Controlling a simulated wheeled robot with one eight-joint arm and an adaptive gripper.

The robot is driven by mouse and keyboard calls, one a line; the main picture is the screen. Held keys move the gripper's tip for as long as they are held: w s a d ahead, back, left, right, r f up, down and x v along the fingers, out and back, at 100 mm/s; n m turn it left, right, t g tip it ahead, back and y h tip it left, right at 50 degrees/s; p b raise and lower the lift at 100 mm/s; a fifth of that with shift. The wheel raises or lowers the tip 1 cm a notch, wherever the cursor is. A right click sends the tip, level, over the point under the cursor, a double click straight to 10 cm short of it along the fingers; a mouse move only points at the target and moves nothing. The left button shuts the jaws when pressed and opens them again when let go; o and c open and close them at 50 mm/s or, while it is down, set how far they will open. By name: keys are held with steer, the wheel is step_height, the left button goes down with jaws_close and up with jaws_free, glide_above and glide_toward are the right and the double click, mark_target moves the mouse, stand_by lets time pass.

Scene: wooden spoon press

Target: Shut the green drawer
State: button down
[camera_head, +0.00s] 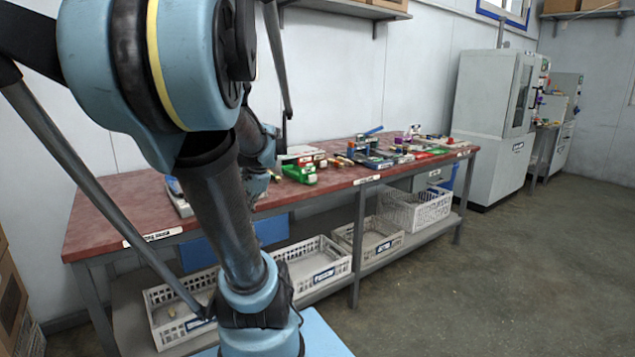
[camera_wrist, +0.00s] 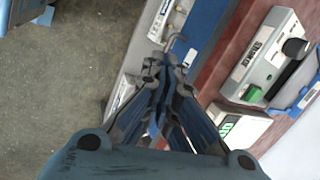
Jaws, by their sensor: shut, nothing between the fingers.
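No green drawer can be made out in either view. A blue drawer (camera_head: 271,230) hangs under the red-topped workbench, partly hidden by my arm in the head view. In the wrist view a blue panel (camera_wrist: 207,28), which looks like this drawer, lies beside the red bench edge. A thin curved grey piece, perhaps a handle, shows by my fingertips. My gripper (camera_wrist: 166,62) is shut and empty, its tips close to the panel's edge; I cannot tell whether they touch. My gripper cannot be made out in the head view.
In the wrist view a grey device (camera_wrist: 262,58) sits on the bench. The floor (camera_head: 480,270) at right is clear.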

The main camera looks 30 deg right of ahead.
steer(key=w+d+r+m+t, duration=0.2)
steer(key=d+m, duration=0.5)
steer(key=d, duration=0.5)
steer(key=w+d+r+m+t+h, duration=0.1)
steer(key=w+d+m, duration=0.1)
steer(key=d+m, duration=0.8)
steer(key=w+d+r+m+t, duration=0.2)
steer(key=d+m, duration=0.2)
steer(key=d, duration=1.1)
glide_toward(313, 184)
step_height(313, 184, down, 4)
steer(key=shift+r, duration=0.1)
steer(key=shift+w+a+r, duration=0.1)
steer(key=shift+w, duration=1.65)
steer(key=w, duration=0.5)
steer(key=w+a, duration=0.1)
steer(key=w, duration=0.9)
steer(key=shift+a, duration=0.15)
steer(key=shift+w, duration=0.25)
